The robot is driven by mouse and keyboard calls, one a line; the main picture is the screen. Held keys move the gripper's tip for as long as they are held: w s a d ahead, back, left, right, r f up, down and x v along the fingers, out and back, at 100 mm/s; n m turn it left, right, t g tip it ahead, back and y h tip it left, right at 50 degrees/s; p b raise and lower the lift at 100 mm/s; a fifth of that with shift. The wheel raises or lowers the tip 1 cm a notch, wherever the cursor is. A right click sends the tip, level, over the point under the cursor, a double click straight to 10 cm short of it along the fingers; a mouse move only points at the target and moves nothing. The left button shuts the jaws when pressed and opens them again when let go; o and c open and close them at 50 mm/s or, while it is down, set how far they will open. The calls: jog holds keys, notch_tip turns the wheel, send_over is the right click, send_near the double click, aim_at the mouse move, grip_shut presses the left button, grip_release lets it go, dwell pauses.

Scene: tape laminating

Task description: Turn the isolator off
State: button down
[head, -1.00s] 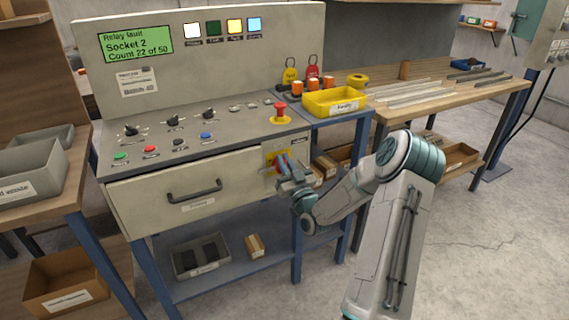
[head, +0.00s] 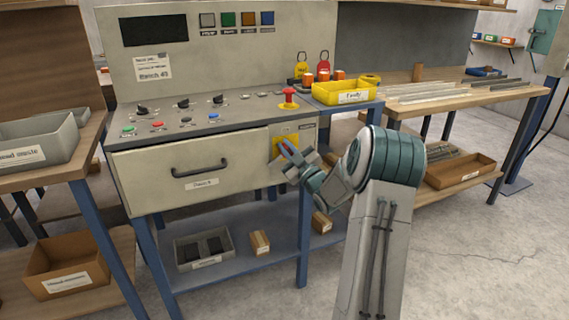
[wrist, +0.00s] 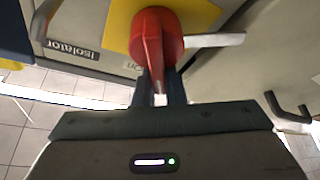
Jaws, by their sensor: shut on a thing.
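The isolator is a red rotary handle (wrist: 153,42) on a yellow plate (wrist: 202,14), with "Isolator" and "On" lettering beside it in the wrist view. In the head view the yellow plate (head: 279,146) is on the bench front, right of the drawer, partly hidden by my gripper (head: 288,149). In the wrist view my gripper (wrist: 161,92) is shut on the narrow end of the red handle. A pale bar sticks out beside the handle. The panel display (head: 154,30) is dark, and the coloured lamps (head: 228,19) above the bench look dim.
The closed drawer (head: 190,170) with its dark handle is left of the isolator. A red mushroom button (head: 289,94) stands on the bench top above. A yellow tray (head: 340,93) and two padlock-shaped tags are right of it. Clear floor lies to the right.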

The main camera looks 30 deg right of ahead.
jog(key=n+b, duration=0.2)
jog(key=f+n+g+y+b, duration=0.1)
jog(key=n+b, duration=0.1)
jog(key=f+n+g+b, duration=0.1)
jog(key=n+b, duration=0.1)
jog(key=shift+a+n+y, duration=0.3)
jog(key=shift+n+y, duration=0.1)
jog(key=n+b, duration=0.1)
jog(key=n+g+b, duration=0.1)
jog(key=n, duration=0.1)
jog(key=shift+a+f+n, duration=0.1)
jog(key=shift+f+n, duration=0.1)
jog(key=shift+n, duration=0.1)
jog(key=shift+f+n+g+b, duration=0.15)
jog(key=shift+n+g+b, duration=0.45)
jog(key=shift+n, duration=0.8)
jog(key=c, duration=1.5)
grip_release()
jog(key=shift+d, duration=0.25)
jog(key=shift+a, duration=0.1)
jog(key=shift+a, duration=0.15)
